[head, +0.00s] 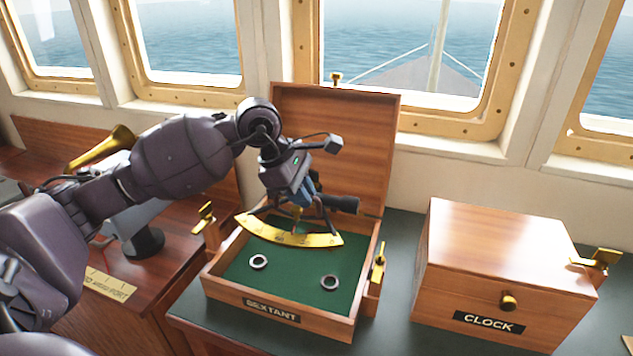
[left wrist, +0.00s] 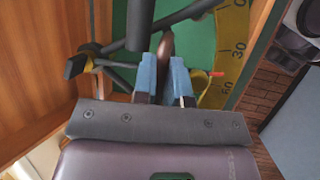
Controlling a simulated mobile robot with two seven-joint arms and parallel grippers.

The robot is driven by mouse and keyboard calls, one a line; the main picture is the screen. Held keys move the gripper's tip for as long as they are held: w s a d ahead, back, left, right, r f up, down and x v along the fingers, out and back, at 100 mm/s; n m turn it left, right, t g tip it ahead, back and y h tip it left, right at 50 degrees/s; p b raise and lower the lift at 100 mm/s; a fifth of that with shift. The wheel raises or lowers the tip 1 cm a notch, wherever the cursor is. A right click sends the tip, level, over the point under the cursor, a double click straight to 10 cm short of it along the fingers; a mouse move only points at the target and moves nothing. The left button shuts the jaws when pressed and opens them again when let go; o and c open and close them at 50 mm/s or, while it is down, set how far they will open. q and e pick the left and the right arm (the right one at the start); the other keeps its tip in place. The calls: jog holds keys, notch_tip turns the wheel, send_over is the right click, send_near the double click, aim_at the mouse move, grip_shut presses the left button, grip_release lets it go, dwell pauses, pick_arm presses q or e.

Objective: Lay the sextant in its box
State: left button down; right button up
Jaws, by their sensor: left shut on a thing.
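The sextant (head: 290,234) has a brass arc, a dark frame and a black telescope. It is over the open wooden box (head: 278,316), labelled SEXTANT and lined in green, with its lid upright at the back. My left gripper (head: 304,198) points down over the box and is shut on the sextant. In the left wrist view the blue fingertips (left wrist: 166,85) close on its brownish handle, and the arc (left wrist: 232,45) shows at right. Whether the sextant touches the lining is unclear. Two ring-shaped fittings sit on the lining in front of the arc. My right gripper is not in view.
A closed wooden box labelled CLOCK (head: 500,270) stands to the right on the dark green counter (head: 402,225). Brass latches stick out at the sextant box's sides. A brass horn-like object (head: 103,148) lies at left. Windows line the wall behind.

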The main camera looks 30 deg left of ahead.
pick_arm(q)
jog(key=shift+w+r, duration=0.1)
jog(key=shift+w, duration=0.05)
jog(key=shift+f, duration=0.55)
jog(key=shift+f+b, duration=0.55)
jog(key=shift+f, duration=0.9)
jog(key=shift+f+b, duration=0.8)
jog(key=shift+f, duration=0.7)
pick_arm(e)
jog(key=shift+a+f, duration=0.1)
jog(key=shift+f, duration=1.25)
pick_arm(q)
jog(key=shift+r, duration=0.1)
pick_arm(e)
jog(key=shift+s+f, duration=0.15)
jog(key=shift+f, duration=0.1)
pick_arm(q)
jog(key=shift+s+d+f+b, duration=0.1)
jog(key=shift+f+b, duration=0.55)
jog(key=shift+f, duration=0.1)
jog(key=shift+s+d+f+b, duration=0.1)
jog(key=shift+f+b, duration=0.55)
jog(key=shift+f, duration=0.1)
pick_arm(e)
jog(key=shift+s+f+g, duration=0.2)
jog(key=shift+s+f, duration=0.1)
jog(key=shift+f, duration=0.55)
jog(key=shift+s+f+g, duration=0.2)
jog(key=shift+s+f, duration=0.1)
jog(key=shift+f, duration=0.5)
